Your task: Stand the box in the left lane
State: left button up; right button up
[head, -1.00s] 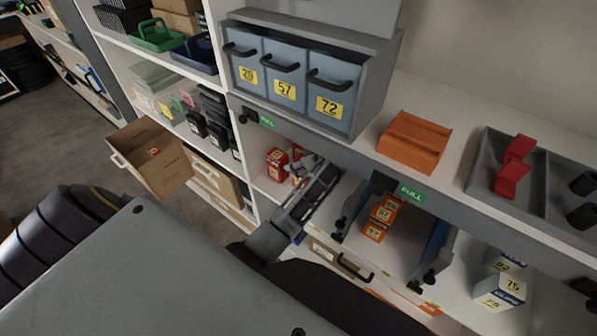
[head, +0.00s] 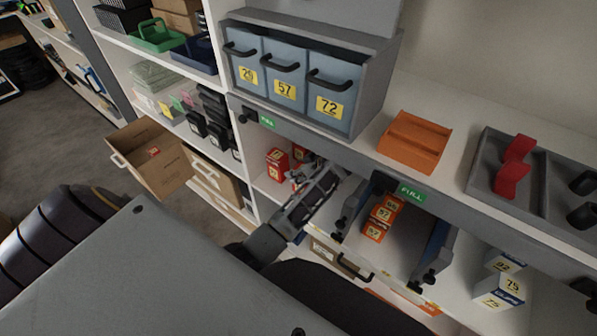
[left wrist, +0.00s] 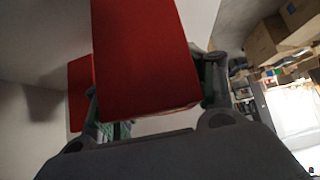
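A red box (left wrist: 145,55) fills the middle of the left wrist view between the two fingers of my left gripper, which appears shut on it. A second red box (left wrist: 80,90) stands behind it to the left. In the head view my left gripper (head: 306,176) reaches under the shelf into the left lane and partly hides the held box. A red box with a yellow label (head: 277,164) stands upright just left of the gripper. My right gripper is not in view.
Orange boxes (head: 381,220) stand in the lane to the right, between blue-grey dividers (head: 436,252). White and blue boxes (head: 501,288) stand further right. A shelf edge with a green PULL label (head: 411,193) overhangs the lanes. An open carton (head: 150,160) is at the left.

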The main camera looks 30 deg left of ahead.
pick_arm(q)
jog(key=o, duration=0.5)
jog(key=shift+r, duration=0.15)
jog(key=v, duration=1.1)
jog(key=shift+d+r, duration=0.25)
jog(key=shift+s+d, duration=0.1)
